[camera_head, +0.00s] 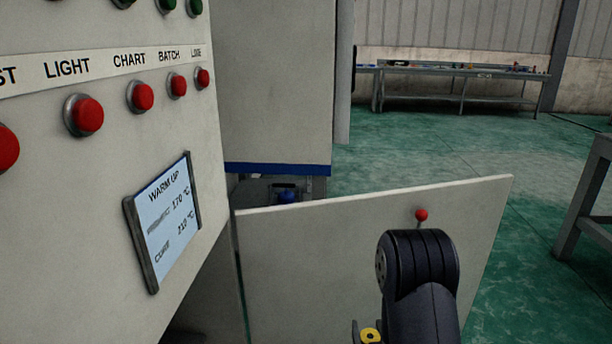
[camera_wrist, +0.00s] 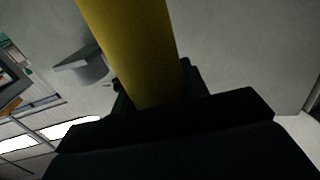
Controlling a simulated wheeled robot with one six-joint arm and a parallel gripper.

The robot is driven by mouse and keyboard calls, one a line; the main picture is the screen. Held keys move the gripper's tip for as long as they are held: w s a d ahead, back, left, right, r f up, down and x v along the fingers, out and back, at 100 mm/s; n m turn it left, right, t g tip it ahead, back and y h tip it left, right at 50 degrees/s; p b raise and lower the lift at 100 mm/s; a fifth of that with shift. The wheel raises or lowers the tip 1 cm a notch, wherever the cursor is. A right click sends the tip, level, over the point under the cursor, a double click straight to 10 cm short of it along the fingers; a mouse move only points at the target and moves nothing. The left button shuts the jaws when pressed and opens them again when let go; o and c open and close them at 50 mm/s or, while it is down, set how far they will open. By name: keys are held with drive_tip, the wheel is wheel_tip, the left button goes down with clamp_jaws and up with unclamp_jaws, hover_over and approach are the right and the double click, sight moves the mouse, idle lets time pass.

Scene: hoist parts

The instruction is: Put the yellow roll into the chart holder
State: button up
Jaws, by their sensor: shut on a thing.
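The yellow roll (camera_wrist: 130,45) is a long plain cylinder that runs up out of the wrist view. My gripper (camera_wrist: 152,95) is shut around its lower part. In the head view, only a small yellow round end of the roll (camera_head: 370,335) with a dark centre shows at the bottom edge, beside my dark arm. A grey box-like bracket (camera_wrist: 82,68) stands out from a pale panel, left of the roll in the wrist view and apart from it. It may be the chart holder, but I cannot tell for sure.
An open cabinet door (camera_head: 320,255) with a red knob (camera_head: 421,215) stands behind my arm. A control panel with red buttons (camera_head: 143,96) and a display (camera_head: 166,222) fills the left. A workbench (camera_head: 455,72) is far back; green floor (camera_head: 415,150) is clear between.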

wheel_tip(320, 180, up, 22)
drive_tip(key=s+p, duration=0.2)
drive_tip(key=p, duration=2.7)
